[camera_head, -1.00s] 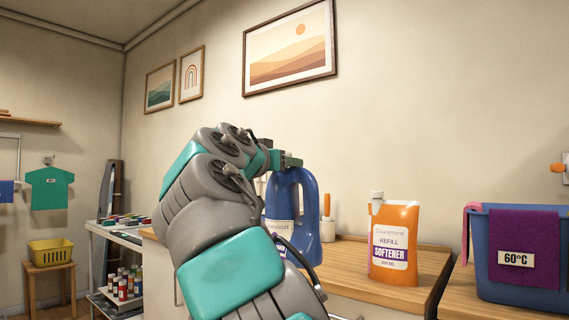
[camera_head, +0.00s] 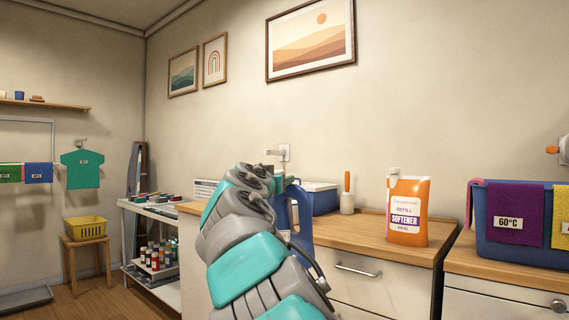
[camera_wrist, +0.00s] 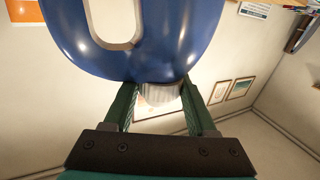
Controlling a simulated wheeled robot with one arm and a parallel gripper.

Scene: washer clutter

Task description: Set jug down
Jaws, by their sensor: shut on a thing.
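The blue jug (camera_head: 304,222) shows behind my arm in the head view, in front of the left part of the wooden counter (camera_head: 365,236). My arm hides much of it, including its base, so I cannot tell whether it touches anything. In the wrist view the blue jug (camera_wrist: 130,62) fills the top, with its handle opening showing. My gripper (camera_wrist: 158,88) is shut on it at the ribbed white cap, with one green finger on each side. In the head view the fingers are hard to make out.
An orange softener pouch (camera_head: 408,212) stands on the counter's right part. A white pot (camera_head: 347,203) and a blue box with a pale lid (camera_head: 321,199) stand further back. A blue basket (camera_head: 480,232) is at right. Bare counter lies between box and pouch.

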